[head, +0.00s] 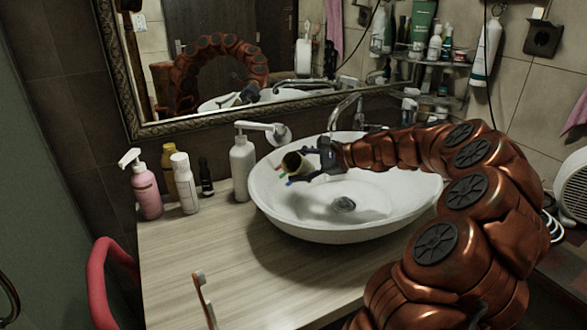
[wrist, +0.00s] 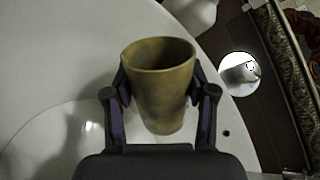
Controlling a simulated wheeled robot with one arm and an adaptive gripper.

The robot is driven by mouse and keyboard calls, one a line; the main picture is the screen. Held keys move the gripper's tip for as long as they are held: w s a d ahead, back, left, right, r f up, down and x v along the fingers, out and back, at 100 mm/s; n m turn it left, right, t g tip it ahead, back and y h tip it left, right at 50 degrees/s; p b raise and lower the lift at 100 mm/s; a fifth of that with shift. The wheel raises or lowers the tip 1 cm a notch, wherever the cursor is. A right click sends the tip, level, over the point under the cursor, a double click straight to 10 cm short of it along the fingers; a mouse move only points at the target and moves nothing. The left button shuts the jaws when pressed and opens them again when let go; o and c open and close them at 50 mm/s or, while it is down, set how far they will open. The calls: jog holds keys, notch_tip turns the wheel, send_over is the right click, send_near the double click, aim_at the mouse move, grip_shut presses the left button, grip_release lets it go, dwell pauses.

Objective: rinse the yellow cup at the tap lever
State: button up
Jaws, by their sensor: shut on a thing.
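The yellow cup (head: 291,160) is held over the left inner side of the white basin (head: 272,211). My gripper (head: 303,168) is shut on it. In the wrist view the cup (wrist: 160,95) stands between both fingers of the gripper (wrist: 160,84). Its mouth faces up the picture, and it looks mottled yellow-brown and empty as far as I can see. The chrome tap (head: 343,107) rises at the back of the basin, right of the cup and apart from it. Its lever is partly hidden behind my arm and hard to make out. No water stream is visible.
A white pump bottle (head: 243,168) stands close to the basin's left rim. A pink pump bottle (head: 146,191) and other bottles stand further left. A toothbrush (head: 203,298) is at the front. A framed mirror (head: 250,60) hangs behind. The counter (head: 240,270) in front is mostly clear.

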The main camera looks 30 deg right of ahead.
jog(key=w+d, duration=0.1)
jog(key=d, duration=0.2)
jog(key=w+d+f+p, duration=0.1)
jog(key=d, duration=0.3)
jog(key=w+d+f, duration=0.1)
jog(key=w+d, duration=0.1)
jog(key=d, duration=0.1)
jog(key=shift+w+d+f+p, duration=0.1)
jog(key=shift+d+f+p, duration=0.05)
jog(key=shift+d+p, duration=0.25)
jog(key=shift+d, duration=0.25)
dwell(0.8)
jog(key=shift+s+d+p, duration=0.25)
jog(key=shift+d+p, duration=0.1)
jog(key=shift+w+a, duration=0.1)
jog(key=shift+a, duration=0.15)
jog(key=shift+w+a, duration=0.15)
jog(key=shift+a, duration=0.1)
